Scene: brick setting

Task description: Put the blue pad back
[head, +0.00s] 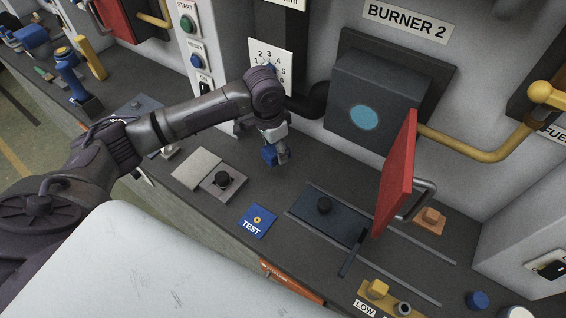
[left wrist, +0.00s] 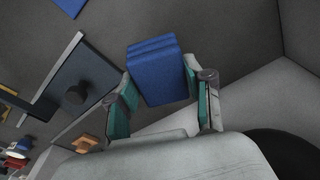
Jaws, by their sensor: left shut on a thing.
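The blue pad (left wrist: 157,72) is a ribbed blue block between the teal-lined fingers of my left gripper (left wrist: 163,95) in the left wrist view. In the head view my left gripper (head: 275,154) is shut on it, near the back wall and left of the burner box. Only a small blue part of the pad (head: 269,155) shows there, beside the fingers. I cannot tell whether the pad touches the counter. My right gripper is in neither view.
A grey plate with a black knob (head: 222,182) and a flat blue TEST plate (head: 257,220) lie on the counter (head: 300,180) in front. A dark sliding plate (head: 328,216) sits between rails to the right. The red burner door (head: 396,178) stands open, projecting over the counter.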

